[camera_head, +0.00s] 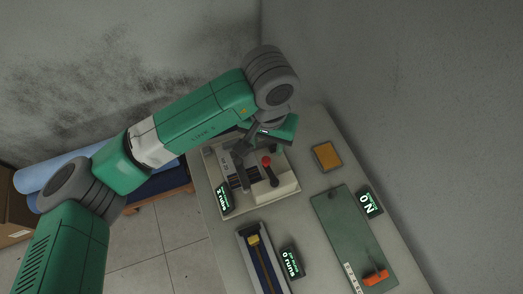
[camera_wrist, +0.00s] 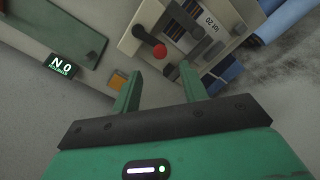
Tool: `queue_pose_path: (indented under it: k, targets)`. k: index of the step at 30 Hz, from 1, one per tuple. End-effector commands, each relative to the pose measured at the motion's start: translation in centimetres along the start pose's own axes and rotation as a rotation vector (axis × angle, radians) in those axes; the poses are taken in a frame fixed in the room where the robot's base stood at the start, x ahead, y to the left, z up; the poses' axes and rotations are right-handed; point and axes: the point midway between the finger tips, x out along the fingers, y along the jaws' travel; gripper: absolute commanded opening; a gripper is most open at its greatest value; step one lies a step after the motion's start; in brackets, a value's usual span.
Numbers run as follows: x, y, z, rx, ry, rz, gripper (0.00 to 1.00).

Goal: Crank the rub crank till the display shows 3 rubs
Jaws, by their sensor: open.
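The rub crank is a dark arm with a red knob (camera_head: 266,161) on a pale tester (camera_head: 284,190) near the table's far end. The knob also shows in the wrist view (camera_wrist: 159,51), beyond my fingertips. The small black display (camera_head: 223,199) at the tester's left corner seems to read 2; its small text is hard to make out. My gripper (camera_wrist: 160,80) is open, with nothing between its fingers. The red knob appears ahead of the gap between them, and no contact shows. In the head view my arm's end hides part of the tester's back.
An orange pad (camera_head: 326,156) lies right of the tester. A green board (camera_head: 350,235) with an orange handle and a "0 N" display (camera_head: 369,203) stands at right. A long track device (camera_head: 262,262) and a display reading 0 (camera_head: 291,263) are nearer. A wall borders the table's right side.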

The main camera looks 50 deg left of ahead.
Motion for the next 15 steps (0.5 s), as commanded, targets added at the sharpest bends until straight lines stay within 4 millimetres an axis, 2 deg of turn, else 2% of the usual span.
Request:
queue_pose_path:
  k: [9,15]
  targets:
    - [5.9,-0.1,0.0,-0.002,-0.002,-0.001,0.43]
    - [7.3,0.0,0.0,-0.002,-0.001,0.000,0.43]
